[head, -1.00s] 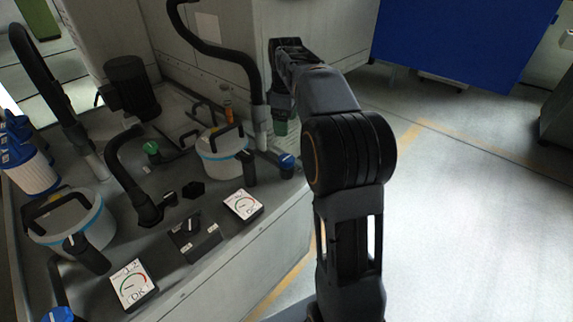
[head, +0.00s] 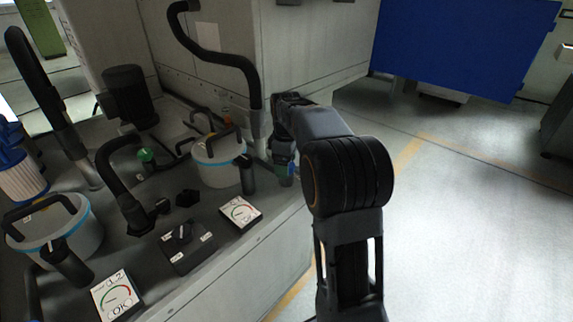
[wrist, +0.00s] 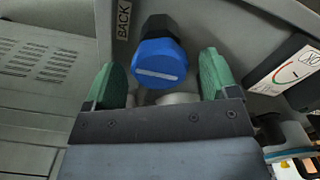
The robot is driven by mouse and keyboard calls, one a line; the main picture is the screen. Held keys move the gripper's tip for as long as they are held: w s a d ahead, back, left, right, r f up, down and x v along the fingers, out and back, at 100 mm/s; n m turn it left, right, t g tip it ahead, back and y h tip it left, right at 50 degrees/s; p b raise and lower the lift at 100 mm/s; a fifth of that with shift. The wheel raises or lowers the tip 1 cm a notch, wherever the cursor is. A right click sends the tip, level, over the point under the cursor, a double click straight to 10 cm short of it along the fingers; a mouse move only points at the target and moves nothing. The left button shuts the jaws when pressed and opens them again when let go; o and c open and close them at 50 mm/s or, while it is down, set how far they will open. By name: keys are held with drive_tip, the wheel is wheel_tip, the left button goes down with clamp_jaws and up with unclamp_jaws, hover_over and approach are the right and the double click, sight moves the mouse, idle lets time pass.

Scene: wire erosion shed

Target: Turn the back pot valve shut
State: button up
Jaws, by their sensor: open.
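The back pot valve has a blue knob (wrist: 158,64) with a pale line across its face, lying nearly crosswise in the wrist view. A "BACK" label (wrist: 122,20) is beside it. My gripper (wrist: 160,78) is open, with one green finger on each side of the knob and visible gaps between. In the head view my gripper (head: 284,172) is low at the bench's far right corner and hides the knob. The back pot (head: 217,163), white with a blue band and a black handle, stands just left of it.
A gauge card (head: 240,212) and a black switch box (head: 188,246) lie on the bench in front. A second pot (head: 62,243) stands at the left. A black hose (head: 222,57) arches above near my arm. The floor at right is clear.

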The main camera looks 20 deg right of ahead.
drive_tip(key=shift+c, duration=0.2)
drive_tip(key=c, duration=0.9)
drive_tip(key=shift+r+p, duration=0.15)
drive_tip(key=shift+p, duration=0.2)
drive_tip(key=m+p, duration=0.2)
drive_tip(key=p, duration=0.1)
drive_tip(key=shift+r+m, duration=0.2)
drive_tip(key=shift+m, duration=0.2)
drive_tip(key=m+p, duration=0.5)
drive_tip(key=shift+m, duration=0.3)
drive_tip(key=m+p, duration=0.4)
drive_tip(key=m, duration=0.1)
drive_tip(key=shift+f, duration=0.15)
drive_tip(key=shift+d+f+m+p, duration=0.1)
drive_tip(key=shift+m+p, duration=0.8)
drive_tip(key=shift+m, duration=1.5)
